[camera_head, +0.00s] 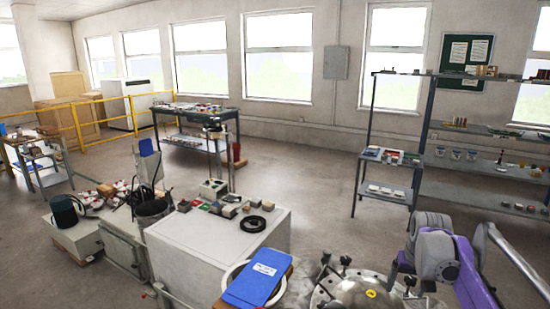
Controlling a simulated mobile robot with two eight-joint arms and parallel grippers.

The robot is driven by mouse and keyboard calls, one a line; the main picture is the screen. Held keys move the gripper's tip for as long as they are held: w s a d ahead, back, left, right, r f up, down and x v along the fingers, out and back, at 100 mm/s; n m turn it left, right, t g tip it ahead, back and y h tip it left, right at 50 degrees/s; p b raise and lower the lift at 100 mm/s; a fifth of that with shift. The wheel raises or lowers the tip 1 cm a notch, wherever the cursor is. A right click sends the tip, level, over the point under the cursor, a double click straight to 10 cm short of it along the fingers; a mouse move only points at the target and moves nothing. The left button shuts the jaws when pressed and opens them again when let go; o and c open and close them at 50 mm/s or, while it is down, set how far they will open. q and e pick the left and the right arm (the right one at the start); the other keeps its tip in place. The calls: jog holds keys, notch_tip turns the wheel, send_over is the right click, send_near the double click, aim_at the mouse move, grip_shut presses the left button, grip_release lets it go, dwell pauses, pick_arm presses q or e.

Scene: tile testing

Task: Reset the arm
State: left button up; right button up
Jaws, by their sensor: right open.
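My right arm comes in at the lower right, with purple and grey links. My left arm and left gripper are not in view.
A blue folder-like panel (257,279) lies beside the fixture. A white cabinet (190,254) with small boxes and a black cable coil (253,223) stands left of it. Metal shelves (482,196) stand at the right. The middle floor (310,185) is clear.

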jog(key=s+a+f+n+t, duration=0.1)
jog(key=s+a+n+t, duration=0.1)
jog(key=s+a, duration=0.85)
jog(key=s+a+f, duration=0.2)
jog(key=s+f, duration=0.1)
jog(key=s, duration=0.1)
jog(key=s+a+f+n+t, duration=0.1)
jog(key=s+a+f, duration=0.1)
jog(key=s, duration=0.3)
jog(key=s+a+f+t, duration=0.1)
jog(key=s+a+f, duration=0.1)
jog(key=s+f, duration=0.2)
jog(key=shift+s+y, duration=0.4)
jog(key=shift+s, duration=0.25)
jog(key=shift+d, duration=0.1)
